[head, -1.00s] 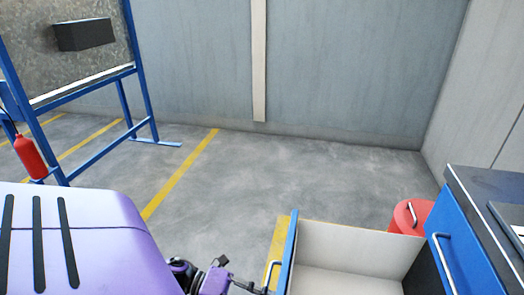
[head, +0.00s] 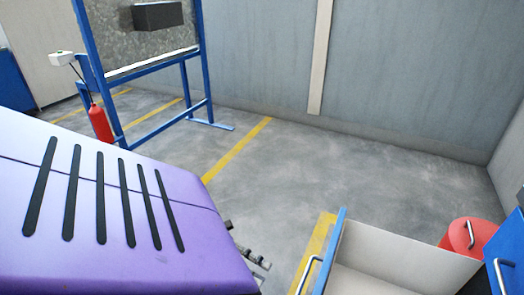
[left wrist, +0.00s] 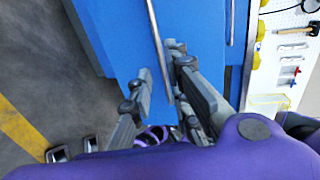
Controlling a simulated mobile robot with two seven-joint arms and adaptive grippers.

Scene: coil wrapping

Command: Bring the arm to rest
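My left arm crosses the lower left of the head view as a large purple link. My left gripper (head: 262,264) shows only in part past its edge, to the left of the open drawer's handle (head: 309,272), with a small gap between them. In the left wrist view its dark fingers (left wrist: 160,66) stand apart with nothing held. A metal bar handle (left wrist: 157,35) on a blue front (left wrist: 120,30) shows beyond and between them; the depth is hard to judge. My right gripper is in neither view.
An open pale drawer (head: 400,262) with a blue front stands at lower right, beside a red can (head: 470,238) and a blue cabinet (head: 507,255). A blue-framed stand (head: 205,60) and a red extinguisher (head: 100,124) are at left. The middle floor is clear.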

